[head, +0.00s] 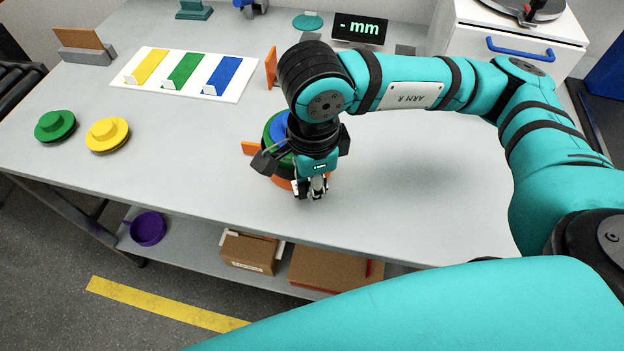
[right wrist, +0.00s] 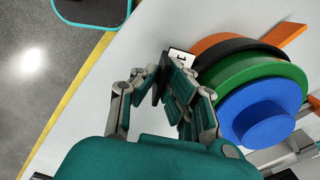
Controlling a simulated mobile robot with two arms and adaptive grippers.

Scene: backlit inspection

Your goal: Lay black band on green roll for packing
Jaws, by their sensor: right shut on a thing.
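My right gripper (head: 314,190) points down at the front of a coloured round stack; it also shows in the right wrist view (right wrist: 168,88). Its fingers are shut on a small dark piece with a white label (right wrist: 182,61), which seems to belong to the black band (right wrist: 238,52). The black band lies between an orange piece (right wrist: 215,43) and a green disc (right wrist: 292,72), with a blue disc (right wrist: 258,112) over the green. A separate green round piece with a knob (head: 55,124) sits at the table's left. My left gripper is not in view.
A yellow round piece (head: 107,133) sits near the separate green one. A white board (head: 212,92) with yellow, green and blue strips lies behind. A display (head: 359,30) stands at the back. The table (head: 430,180) is clear right of the stack.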

